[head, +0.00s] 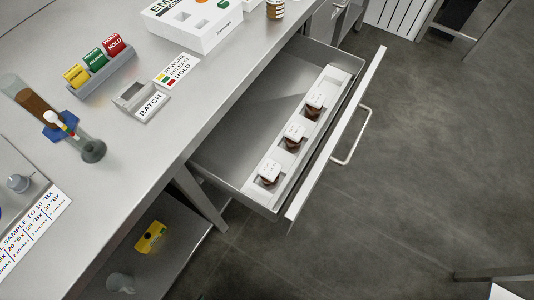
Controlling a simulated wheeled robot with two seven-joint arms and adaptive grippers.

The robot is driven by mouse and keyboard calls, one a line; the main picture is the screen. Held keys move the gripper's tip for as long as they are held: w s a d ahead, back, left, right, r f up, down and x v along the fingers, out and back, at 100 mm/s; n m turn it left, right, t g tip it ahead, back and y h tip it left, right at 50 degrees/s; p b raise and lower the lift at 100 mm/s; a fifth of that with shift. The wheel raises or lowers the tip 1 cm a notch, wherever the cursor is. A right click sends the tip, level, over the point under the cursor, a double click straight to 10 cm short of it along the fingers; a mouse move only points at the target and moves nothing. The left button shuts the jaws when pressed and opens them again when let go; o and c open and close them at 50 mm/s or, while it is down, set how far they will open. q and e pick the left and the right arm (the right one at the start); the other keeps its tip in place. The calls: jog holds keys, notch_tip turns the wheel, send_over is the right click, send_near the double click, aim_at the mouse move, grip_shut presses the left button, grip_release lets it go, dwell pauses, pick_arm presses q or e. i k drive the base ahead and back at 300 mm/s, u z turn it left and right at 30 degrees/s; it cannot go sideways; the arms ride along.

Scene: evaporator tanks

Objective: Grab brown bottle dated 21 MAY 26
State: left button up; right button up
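Three brown bottles with white printed tops stand in a row in a white rack (256,191) inside an open drawer. One is the near bottle (268,175), one the middle bottle (294,135), one the far bottle (314,104). The print on their tops is too small to read, so I cannot tell which is dated 21 MAY 26. Another brown container with a pale label (275,10) stands on the counter at the top edge, partly cut off. Neither of my grippers is in view.
The drawer front (337,135) with its handle (353,137) stands pulled out from the steel counter (190,95). The counter holds a BATCH holder (142,103), a stamp rack (104,75) and a white box (195,25). Floor right of the drawer is clear.

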aim_at(294, 135)
jog(key=k, duration=0.5)
jog(key=z, duration=1.35)
jog(key=i, duration=1.05)
jog(key=u, duration=2.6)
